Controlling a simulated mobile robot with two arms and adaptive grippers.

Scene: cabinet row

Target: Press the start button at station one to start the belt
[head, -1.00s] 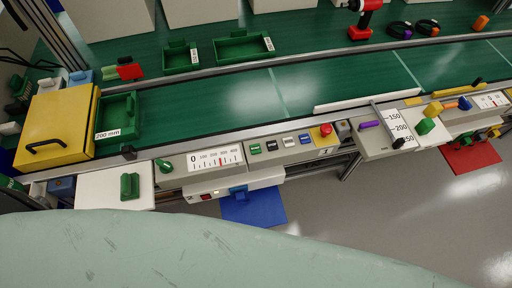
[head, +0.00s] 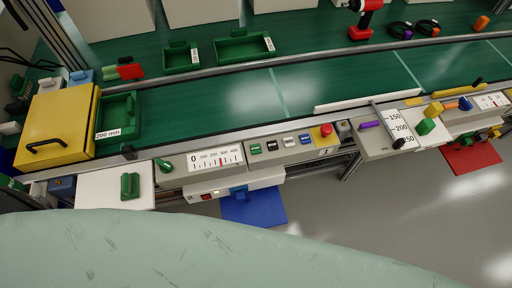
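The station one control panel (head: 282,157) runs along the belt's front edge, with a "1" label (head: 327,151) at its right end. On it are a green button (head: 255,149), a black button (head: 272,146), a white button (head: 288,141), a blue button (head: 304,138) and a red round button (head: 326,130). The button lettering is too small to read. A 0 scale with a red pointer (head: 215,159) sits left of the buttons. The green belt (head: 240,98) runs behind the panel. Neither gripper shows.
A yellow box with a black handle (head: 58,125) stands at the left. A white plate with a green handle (head: 100,190) sticks out at the front left. A second station (head: 490,101) is at the right. A pale green rounded surface (head: 200,250) fills the foreground. Grey floor lies at the right.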

